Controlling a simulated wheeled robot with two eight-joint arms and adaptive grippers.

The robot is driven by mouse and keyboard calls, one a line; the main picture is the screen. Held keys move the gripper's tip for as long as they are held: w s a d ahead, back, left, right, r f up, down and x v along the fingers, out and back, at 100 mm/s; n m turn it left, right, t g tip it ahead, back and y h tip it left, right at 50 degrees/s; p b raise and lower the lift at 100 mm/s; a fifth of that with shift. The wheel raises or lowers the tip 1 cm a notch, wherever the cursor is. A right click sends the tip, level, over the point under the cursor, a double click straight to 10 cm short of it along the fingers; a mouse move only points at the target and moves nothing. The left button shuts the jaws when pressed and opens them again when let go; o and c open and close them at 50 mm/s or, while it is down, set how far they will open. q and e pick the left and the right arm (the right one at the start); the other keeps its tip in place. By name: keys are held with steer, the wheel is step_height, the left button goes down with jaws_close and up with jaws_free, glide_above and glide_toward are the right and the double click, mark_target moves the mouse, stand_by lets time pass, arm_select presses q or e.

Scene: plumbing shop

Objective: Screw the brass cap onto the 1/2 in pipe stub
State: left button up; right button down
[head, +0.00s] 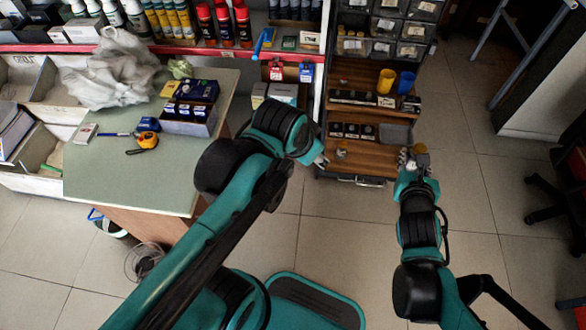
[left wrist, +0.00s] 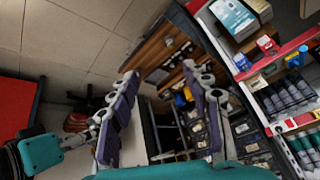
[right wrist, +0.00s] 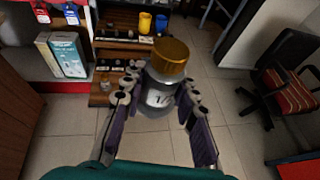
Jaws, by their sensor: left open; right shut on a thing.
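In the right wrist view my right gripper (right wrist: 159,92) is shut around a grey metal cylinder with a "1/" marking, which looks like the pipe stub (right wrist: 157,98). A brass cap (right wrist: 169,57) sits on the stub's upper end; I cannot tell how tightly. In the head view my right gripper (head: 412,164) holds the stub off the right side of the wooden shelf, with the brass cap (head: 421,147) just visible. My left gripper (head: 322,160) is open and empty in front of the shelf. Its spread fingers show in the left wrist view (left wrist: 161,75).
The wooden shelf unit (head: 352,168) holds small boxes, a grey tray (head: 396,134), yellow and blue cups and a small brass-coloured piece (head: 341,152). A green-topped table (head: 112,172) stands left, a black chair (head: 562,185) right. The floor between is open.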

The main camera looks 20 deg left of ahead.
arm_select(q)
steer(key=s+a+f+n+t, duration=0.1)
steer(key=s+a+f+n, duration=0.2)
steer(key=f+n, duration=0.1)
steer(key=shift+s+f+y, duration=0.2)
steer(key=shift+f+y, duration=0.1)
steer(key=shift+f, duration=0.35)
arm_select(e)
steer(key=shift+w, duration=0.15)
